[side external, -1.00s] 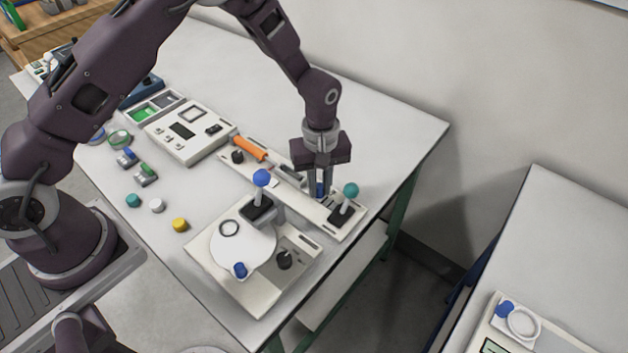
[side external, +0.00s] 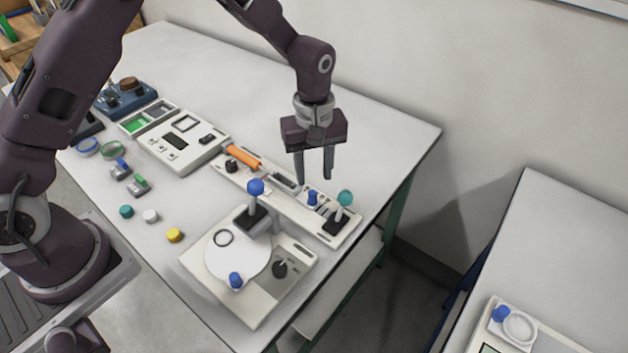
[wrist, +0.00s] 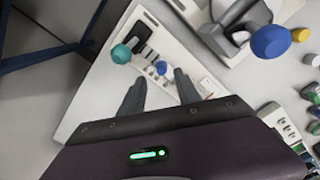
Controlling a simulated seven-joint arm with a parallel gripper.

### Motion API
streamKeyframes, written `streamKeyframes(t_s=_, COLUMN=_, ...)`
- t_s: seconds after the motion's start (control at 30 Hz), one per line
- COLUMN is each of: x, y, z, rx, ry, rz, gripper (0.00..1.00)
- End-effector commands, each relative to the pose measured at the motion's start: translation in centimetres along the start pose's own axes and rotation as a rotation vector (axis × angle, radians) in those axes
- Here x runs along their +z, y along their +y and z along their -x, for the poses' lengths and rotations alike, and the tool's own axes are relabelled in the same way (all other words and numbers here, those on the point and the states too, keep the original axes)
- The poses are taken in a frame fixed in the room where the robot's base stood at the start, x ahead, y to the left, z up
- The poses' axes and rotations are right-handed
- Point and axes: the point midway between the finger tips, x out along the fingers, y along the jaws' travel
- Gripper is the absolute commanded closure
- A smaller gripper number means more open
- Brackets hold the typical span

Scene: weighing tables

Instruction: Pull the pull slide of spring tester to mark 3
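The spring tester is a long white base (side external: 286,193) with an orange cylinder (side external: 244,156) at one end and a teal-knobbed lever (side external: 345,198) at the other. Its pull slide appears to be the small part with the blue knob (side external: 312,199), near the lever. In the wrist view the blue knob (wrist: 161,67) shows between my fingertips, with the teal knob (wrist: 121,54) to its left. My gripper (side external: 314,180) is open and empty, fingers pointing down, just above the blue knob and apart from it. The scale marks are too small to read.
A white device with a round plate (side external: 240,262) and a tall blue-knobbed lever (side external: 256,187) stands close in front of the tester. A white panel instrument (side external: 182,142) is to the left. Loose coloured knobs lie at front left. The table behind the tester is clear.

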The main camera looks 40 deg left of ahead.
Motion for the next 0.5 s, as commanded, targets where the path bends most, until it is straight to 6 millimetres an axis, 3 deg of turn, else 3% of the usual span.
streamKeyframes(t_s=0.27, x=-0.02, y=-0.03, z=0.02, rx=-0.001, ry=0.000, rz=0.050, gripper=0.61)
streamKeyframes(t_s=0.4, x=-0.20, y=-0.17, z=-0.05, rx=-0.002, ry=0.001, rz=0.418, gripper=0.61)
streamKeyframes(t_s=0.5, x=-0.36, y=-0.23, z=-0.26, rx=-0.002, ry=0.001, rz=0.596, gripper=0.61)
